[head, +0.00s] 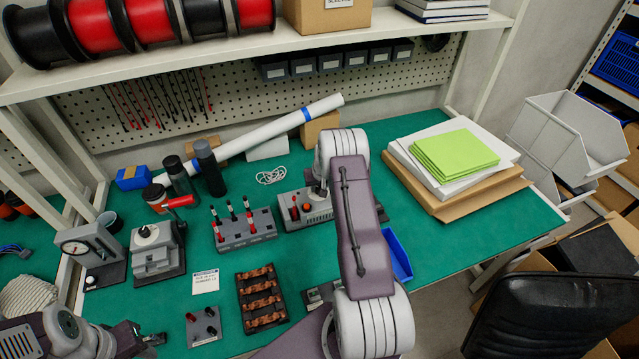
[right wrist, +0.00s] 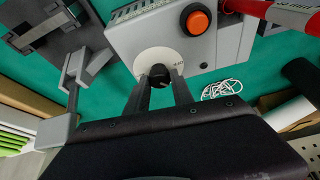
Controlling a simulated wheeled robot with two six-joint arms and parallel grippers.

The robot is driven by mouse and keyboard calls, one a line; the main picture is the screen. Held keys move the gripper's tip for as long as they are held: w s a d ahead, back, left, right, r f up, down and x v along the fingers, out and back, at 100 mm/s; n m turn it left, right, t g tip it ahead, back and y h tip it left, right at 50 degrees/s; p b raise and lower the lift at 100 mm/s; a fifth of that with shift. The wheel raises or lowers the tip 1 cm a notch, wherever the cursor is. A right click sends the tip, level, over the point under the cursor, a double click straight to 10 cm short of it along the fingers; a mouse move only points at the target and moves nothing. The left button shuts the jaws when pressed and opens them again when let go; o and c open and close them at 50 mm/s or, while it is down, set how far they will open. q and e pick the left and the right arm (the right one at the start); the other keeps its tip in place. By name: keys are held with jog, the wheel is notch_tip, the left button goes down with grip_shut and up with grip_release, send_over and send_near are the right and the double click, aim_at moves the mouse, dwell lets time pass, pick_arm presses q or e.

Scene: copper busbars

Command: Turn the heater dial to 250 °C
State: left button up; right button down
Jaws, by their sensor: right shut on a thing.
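The heater is a grey box (head: 291,222) on the green bench, partly hidden by my right arm in the head view. In the right wrist view the heater (right wrist: 150,32) shows a round white dial plate (right wrist: 150,60) with small marks and a black dial knob (right wrist: 159,74). My right gripper (right wrist: 160,82) is shut on the dial knob, one finger on each side. The knob's pointer and most scale numbers are too small or hidden to read. My left gripper (head: 155,340) is at the lower left of the head view, far from the heater; its jaw opening is unclear.
An orange button (right wrist: 195,19) sits beside the dial. A rack of red and black tools (head: 245,230) stands left of the heater. A white cable coil (right wrist: 222,89) lies behind it. A dark tray of copper pieces (head: 242,300) and a blue bin (head: 397,257) are nearer.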

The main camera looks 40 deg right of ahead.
jog(key=shift+w+f+m+h+b, duration=0.1)
jog(key=shift+m+h+b, duration=0.3)
jog(key=shift+m, duration=0.5)
jog(key=m+g+b, duration=0.1)
jog(key=m+b, duration=0.2)
jog(key=b, duration=0.1)
jog(key=m+g+h+b, duration=0.1)
jog(key=m+b, duration=0.2)
jog(key=b, duration=0.1)
jog(key=shift+w+a+f+h+b, duration=0.15)
jog(key=shift+a+f+h+b, duration=0.05)
jog(key=shift+h+b, duration=0.1)
jog(key=m+g+b, duration=0.1)
jog(key=m, duration=0.2)
jog(key=shift+r, duration=0.2)
jog(key=shift+w+r+m+g, duration=0.1)
jog(key=shift+m+g, duration=0.5)
jog(key=shift+m, duration=0.9)
jog(key=c, duration=1.1)
grip_release()
jog(key=v, duration=0.9)
jog(key=shift+a, duration=0.2)
